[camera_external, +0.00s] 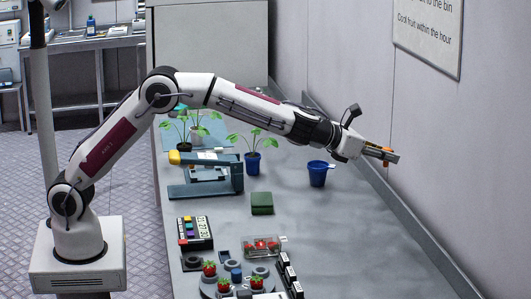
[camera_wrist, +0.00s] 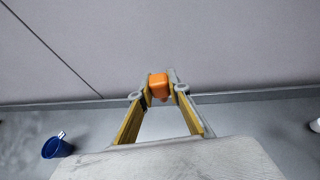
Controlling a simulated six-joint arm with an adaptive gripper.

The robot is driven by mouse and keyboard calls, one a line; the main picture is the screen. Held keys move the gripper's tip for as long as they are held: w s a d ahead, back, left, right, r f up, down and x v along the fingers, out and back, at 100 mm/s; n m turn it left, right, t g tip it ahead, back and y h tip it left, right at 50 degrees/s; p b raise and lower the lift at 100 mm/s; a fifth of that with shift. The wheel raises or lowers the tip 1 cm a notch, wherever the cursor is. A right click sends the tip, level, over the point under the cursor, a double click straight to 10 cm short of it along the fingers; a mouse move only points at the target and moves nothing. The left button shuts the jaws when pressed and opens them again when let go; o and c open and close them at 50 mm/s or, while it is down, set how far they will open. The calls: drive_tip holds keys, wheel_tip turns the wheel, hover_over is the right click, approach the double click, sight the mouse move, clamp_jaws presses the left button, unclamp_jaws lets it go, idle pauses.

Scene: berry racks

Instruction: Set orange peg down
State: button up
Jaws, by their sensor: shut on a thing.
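My gripper (camera_external: 386,155) is stretched out to the right, above the far side of the grey bench and close to the wall. Its fingers also show in the wrist view (camera_wrist: 160,88), where they are shut on the orange peg (camera_wrist: 159,84). The peg is a small block-like orange piece held between the fingertips. The peg is held up in the air, apart from the bench.
A blue cup (camera_external: 317,177) stands on the bench (camera_external: 330,235) below my gripper, and also shows in the wrist view (camera_wrist: 55,148). Potted plants (camera_external: 253,162), a green block (camera_external: 262,203) and a rack with strawberries (camera_external: 224,287) stand further left and nearer. The bench's right middle is clear.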

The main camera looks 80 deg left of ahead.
drive_tip(key=s+d+n+y, duration=0.3)
drive_tip(key=s+d, duration=0.2)
drive_tip(key=d, duration=0.3)
hover_over(369, 258)
wheel_tip(369, 258, down, 11)
drive_tip(key=shift+d+f+g+y, duration=0.1)
drive_tip(key=shift+f+g+y, duration=0.2)
drive_tip(key=shift+f, duration=0.5)
drive_tip(key=shift+f, duration=3.15)
drive_tip(key=shift+f, duration=1.85)
drive_tip(key=shift+f, duration=0.1)
